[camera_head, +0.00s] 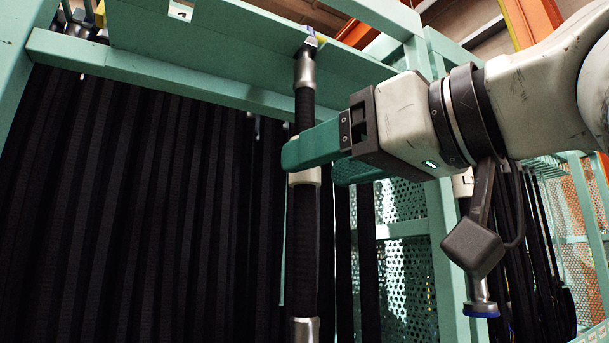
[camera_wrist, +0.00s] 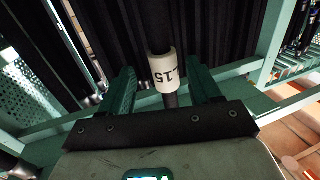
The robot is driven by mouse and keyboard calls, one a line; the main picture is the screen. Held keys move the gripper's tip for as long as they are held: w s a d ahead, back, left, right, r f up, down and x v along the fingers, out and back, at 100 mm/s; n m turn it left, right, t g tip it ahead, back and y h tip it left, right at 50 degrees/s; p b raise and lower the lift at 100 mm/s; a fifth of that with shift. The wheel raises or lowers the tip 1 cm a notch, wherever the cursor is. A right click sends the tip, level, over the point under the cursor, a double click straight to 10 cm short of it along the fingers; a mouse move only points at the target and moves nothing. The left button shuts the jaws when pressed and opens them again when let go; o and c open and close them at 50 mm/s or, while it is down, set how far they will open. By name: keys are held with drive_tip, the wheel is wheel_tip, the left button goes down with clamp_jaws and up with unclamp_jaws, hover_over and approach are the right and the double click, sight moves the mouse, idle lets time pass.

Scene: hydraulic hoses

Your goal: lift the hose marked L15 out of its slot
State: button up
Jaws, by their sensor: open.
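The hose marked L15 (camera_head: 303,225) hangs upright, black, with a metal fitting (camera_head: 304,72) at its top against the green rack rail. My gripper (camera_wrist: 162,76) is open, with one green finger on each side of the hose at the collar. In the wrist view gaps show between the fingers and the collar. My gripper (camera_head: 314,160) comes in from the right in the head view.
A dense row of black hoses (camera_head: 120,200) hangs to the left, behind L15. The green rack beam (camera_head: 180,85) runs above them. A perforated panel (camera_head: 405,275) and a green post (camera_head: 440,235) stand to the right. More hoses (camera_head: 535,240) hang beyond my arm.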

drive_tip(key=p+x, duration=0.1)
drive_tip(key=x, duration=0.1)
drive_tip(key=p+x, duration=0.1)
drive_tip(key=x, duration=0.1)
drive_tip(key=shift+s+a+r, duration=0.1)
drive_tip(key=shift+a+r, duration=0.15)
drive_tip(key=shift+a, duration=0.05)
drive_tip(key=shift+w+a+f, duration=0.1)
drive_tip(key=shift+w+a, duration=0.15)
drive_tip(key=shift+w, duration=0.05)
clamp_jaws()
